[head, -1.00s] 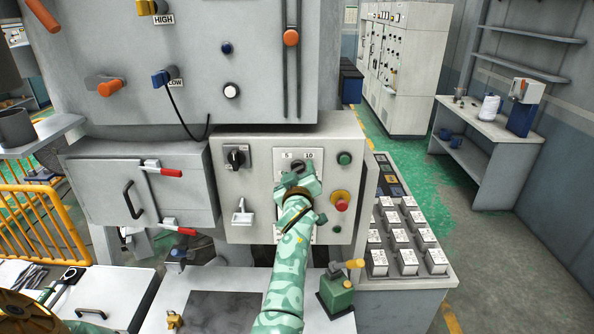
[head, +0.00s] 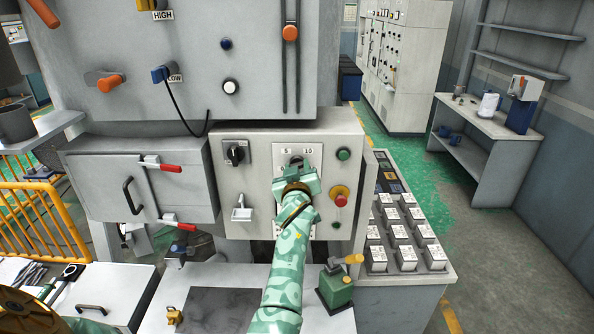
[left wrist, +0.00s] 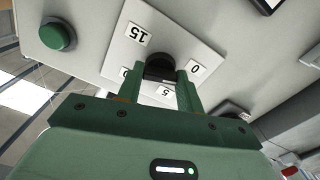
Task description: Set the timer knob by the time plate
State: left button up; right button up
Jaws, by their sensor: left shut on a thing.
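The time plate (head: 281,165) is a pale panel on the front of the grey control box, with 5 and 10 at its top in the head view. In the left wrist view the plate (left wrist: 116,60) appears turned, showing 15, 0 and 5; another label is partly hidden by a finger. The dark timer knob (left wrist: 160,67) sits in its middle. My left gripper (head: 298,176) is at the plate, its fingers shut on the knob; the left wrist view also shows this gripper (left wrist: 163,76). The knob's pointer mark cannot be made out. My right gripper is not in view.
On the same box are a black rotary switch (head: 236,153), a green button (head: 343,154), a red button on yellow (head: 340,199) and a white toggle (head: 241,213). A green oil can (head: 335,287) stands right of my forearm.

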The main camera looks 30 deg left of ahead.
pick_arm(q)
jog(key=shift+m+p, duration=2.65)
jog(key=shift+m, duration=11.95)
jog(key=o, duration=1)
jog(key=shift+w+a, duration=0.1)
